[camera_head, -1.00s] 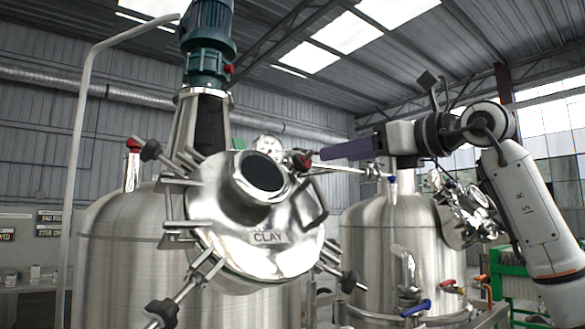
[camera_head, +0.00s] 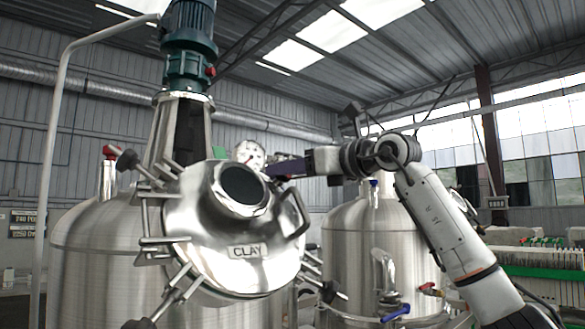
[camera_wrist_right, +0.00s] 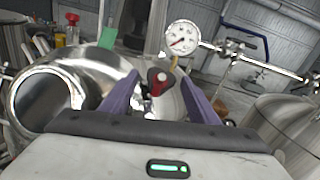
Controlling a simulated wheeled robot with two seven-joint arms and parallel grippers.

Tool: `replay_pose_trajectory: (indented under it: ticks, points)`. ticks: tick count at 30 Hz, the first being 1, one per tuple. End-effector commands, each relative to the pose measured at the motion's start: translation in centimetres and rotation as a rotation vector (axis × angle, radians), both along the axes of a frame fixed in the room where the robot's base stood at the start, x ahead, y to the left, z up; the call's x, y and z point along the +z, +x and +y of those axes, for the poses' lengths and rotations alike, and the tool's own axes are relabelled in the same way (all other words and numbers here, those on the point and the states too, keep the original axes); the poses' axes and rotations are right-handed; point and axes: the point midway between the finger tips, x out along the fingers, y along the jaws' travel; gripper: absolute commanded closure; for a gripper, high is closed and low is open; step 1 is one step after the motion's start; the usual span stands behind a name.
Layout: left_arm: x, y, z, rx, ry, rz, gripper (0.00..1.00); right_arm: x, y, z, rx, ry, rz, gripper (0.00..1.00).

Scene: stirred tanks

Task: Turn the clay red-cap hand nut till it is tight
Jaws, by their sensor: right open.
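The clay tank's round steel lid (camera_head: 205,240), labelled CLAY, fills the middle of the head view. The red-cap hand nut (camera_wrist_right: 158,82) shows in the right wrist view, a dark knob with a red cap at the lid's rim. My right gripper (camera_head: 283,168) reaches in from the right at the lid's upper right edge. Its purple fingers also show in the right wrist view (camera_wrist_right: 160,97), open, one on each side of the nut with gaps visible. In the head view the fingers mostly hide the nut. My left gripper is not in view.
A pressure gauge (camera_head: 249,154) stands just behind the lid's top edge, close to my right fingers. A lid handle (camera_head: 297,216) lies below them. Other dark hand nuts (camera_head: 127,160) ring the lid. A second steel tank (camera_head: 365,245) stands behind on the right.

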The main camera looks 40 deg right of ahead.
Motion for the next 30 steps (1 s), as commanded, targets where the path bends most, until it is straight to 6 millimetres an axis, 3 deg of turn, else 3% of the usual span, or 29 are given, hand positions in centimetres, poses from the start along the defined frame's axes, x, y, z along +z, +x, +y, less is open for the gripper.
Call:
replay_pose_trajectory:
  ticks: [3, 10, 20, 30]
  points:
    - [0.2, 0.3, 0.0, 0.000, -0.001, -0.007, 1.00, 0.0, 0.0, 0.0, 0.000, 0.000, 0.000, 0.48]
    - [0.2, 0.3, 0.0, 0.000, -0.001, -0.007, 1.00, 0.0, 0.0, 0.0, 0.001, 0.000, 0.000, 0.86]
    - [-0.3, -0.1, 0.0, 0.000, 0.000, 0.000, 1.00, -0.1, -0.1, 0.2, -0.026, 0.042, 0.002, 0.86]
    - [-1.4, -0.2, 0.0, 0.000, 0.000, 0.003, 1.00, -0.1, -0.1, 0.5, -0.148, 0.238, 0.017, 0.86]
